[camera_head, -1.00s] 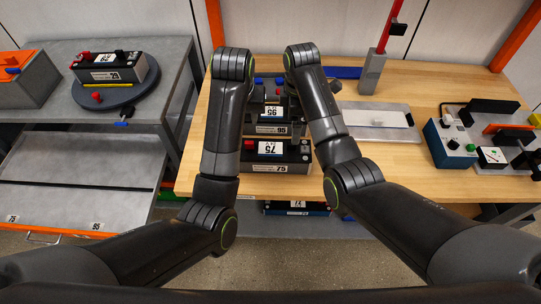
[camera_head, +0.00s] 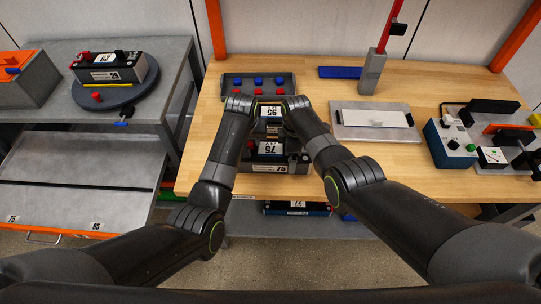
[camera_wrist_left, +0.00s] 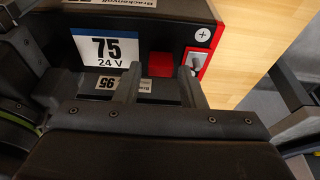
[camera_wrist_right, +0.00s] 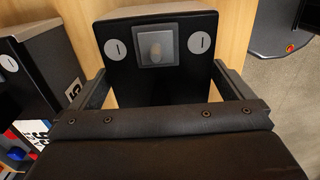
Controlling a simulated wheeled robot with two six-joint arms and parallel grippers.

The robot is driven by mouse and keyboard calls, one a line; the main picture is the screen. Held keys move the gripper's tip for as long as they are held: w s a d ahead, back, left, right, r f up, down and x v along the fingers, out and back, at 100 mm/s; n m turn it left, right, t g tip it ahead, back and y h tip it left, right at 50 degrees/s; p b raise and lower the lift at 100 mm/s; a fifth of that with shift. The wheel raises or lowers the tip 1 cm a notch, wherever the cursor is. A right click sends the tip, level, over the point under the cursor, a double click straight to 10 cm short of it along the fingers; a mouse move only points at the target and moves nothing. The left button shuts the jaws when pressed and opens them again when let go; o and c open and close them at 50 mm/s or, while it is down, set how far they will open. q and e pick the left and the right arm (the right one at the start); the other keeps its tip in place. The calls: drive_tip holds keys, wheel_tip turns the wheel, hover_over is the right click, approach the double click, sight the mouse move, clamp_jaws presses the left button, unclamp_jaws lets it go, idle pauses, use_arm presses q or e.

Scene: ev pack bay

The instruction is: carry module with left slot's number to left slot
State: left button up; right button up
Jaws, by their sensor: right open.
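The module marked 75 (camera_head: 285,169) stands at the front edge of the wooden bench; it also shows in the left wrist view (camera_wrist_left: 150,40). The module marked 95 (camera_head: 271,112) stands just behind it. The left slot (camera_head: 40,180) is on the grey tray at lower left, marked 75; the slot beside it is marked 95. My left gripper (camera_wrist_left: 158,80) has its fingers apart near a red block by the plus mark. My right gripper (camera_wrist_right: 160,85) is wide open, its fingers either side of a black module end with minus marks (camera_wrist_right: 155,50). Contact cannot be told.
A module marked 29 (camera_head: 110,68) sits on a round turntable at left. A holder with blue and red pieces (camera_head: 258,84) is at the bench's back. A grey plate (camera_head: 345,132) and a blue tester box (camera_head: 448,150) are at right. Another module (camera_head: 297,208) is below the bench.

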use_arm(q)
drive_tip(key=shift+w+f, duration=0.15)
drive_tip(key=shift+f, duration=0.35)
use_arm(e)
drive_tip(key=shift+f, duration=0.55)
use_arm(q)
drive_tip(key=c, duration=0.7)
use_arm(e)
drive_tip(key=c, duration=0.7)
use_arm(q)
clamp_jaws()
use_arm(e)
drive_tip(key=c, duration=1.3)
use_arm(q)
drive_tip(key=shift+w+r, duration=0.1)
drive_tip(key=shift+r, duration=0.05)
use_arm(e)
drive_tip(key=shift+o, duration=0.2)
drive_tip(key=shift+w+r, duration=0.15)
